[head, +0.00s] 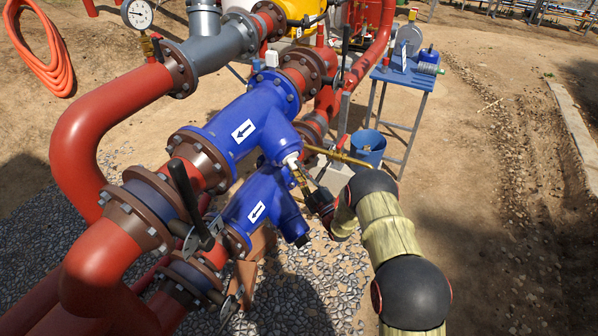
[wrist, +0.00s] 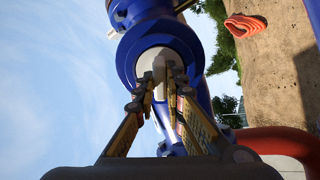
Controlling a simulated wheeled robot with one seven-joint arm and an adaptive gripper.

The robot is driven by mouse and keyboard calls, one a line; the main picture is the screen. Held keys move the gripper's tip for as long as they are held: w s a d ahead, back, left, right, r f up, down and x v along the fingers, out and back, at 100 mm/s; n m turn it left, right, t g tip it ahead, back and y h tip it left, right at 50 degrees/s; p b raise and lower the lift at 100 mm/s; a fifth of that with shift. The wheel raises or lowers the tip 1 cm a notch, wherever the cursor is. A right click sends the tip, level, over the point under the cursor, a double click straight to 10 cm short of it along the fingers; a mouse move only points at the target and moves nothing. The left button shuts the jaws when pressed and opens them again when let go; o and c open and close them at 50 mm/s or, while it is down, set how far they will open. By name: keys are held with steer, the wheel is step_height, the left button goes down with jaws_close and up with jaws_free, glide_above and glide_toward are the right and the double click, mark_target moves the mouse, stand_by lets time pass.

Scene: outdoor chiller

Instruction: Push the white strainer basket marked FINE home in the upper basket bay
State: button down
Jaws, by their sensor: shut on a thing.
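The upper blue strainer body (head: 243,128) with a white arrow label has a round bay on its lower right side. The bay's blue collar (wrist: 127,62) fills the middle of the wrist view. A white basket end (wrist: 157,58) sits inside the collar, and a bit of white (head: 291,158) shows at the bay mouth in the head view. Its FINE mark cannot be read, and how deep it sits is hard to tell. My gripper (wrist: 160,82) is shut on the white basket at its outer end, in line with the bay. It also shows in the head view (head: 297,170).
A lower blue strainer body (head: 252,208) with a dark-ended branch lies just below. A black lever handle (head: 188,190) rises at the left. A blue bucket (head: 368,150) and a blue table (head: 405,76) stand behind my arm. Open dirt lies to the right.

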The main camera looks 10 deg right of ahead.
steer(key=c, duration=1.8)
jaws_free()
steer(key=shift+o, duration=1.2)
steer(key=shift+o, duration=1.3)
steer(key=v, duration=0.7)
steer(key=shift+p, duration=0.3)
